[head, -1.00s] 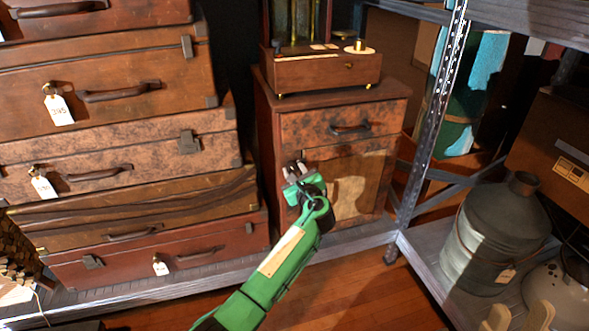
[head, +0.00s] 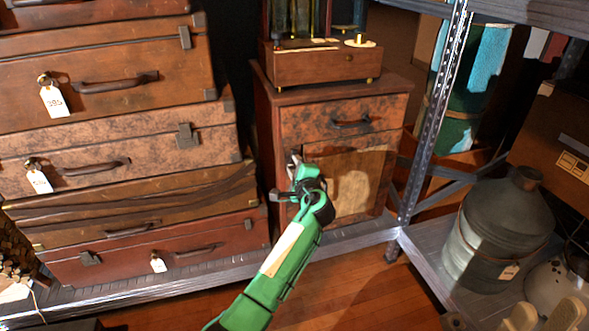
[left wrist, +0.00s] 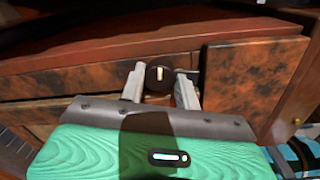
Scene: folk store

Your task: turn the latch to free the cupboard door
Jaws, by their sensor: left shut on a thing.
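The small wooden cupboard (head: 266,130) stands on the low shelf, with its door (head: 352,185) below a drawer (head: 300,122). The door looks closed. My left gripper (head: 294,160) is at the door's left edge. In the left wrist view its two fingers (left wrist: 160,88) are closed on either side of the latch (left wrist: 160,76), a dark round piece with a pale bar in its middle. The gripper hides the latch in the head view. How far the latch is turned I cannot tell. My right gripper is not in view.
Stacked suitcases (head: 110,85) with tags stand left of the cupboard. A wooden box with glass parts (head: 320,66) sits on top of it. A metal shelf post (head: 432,120) rises at its right, near a grey can (head: 495,230). The floor (head: 350,295) in front is clear.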

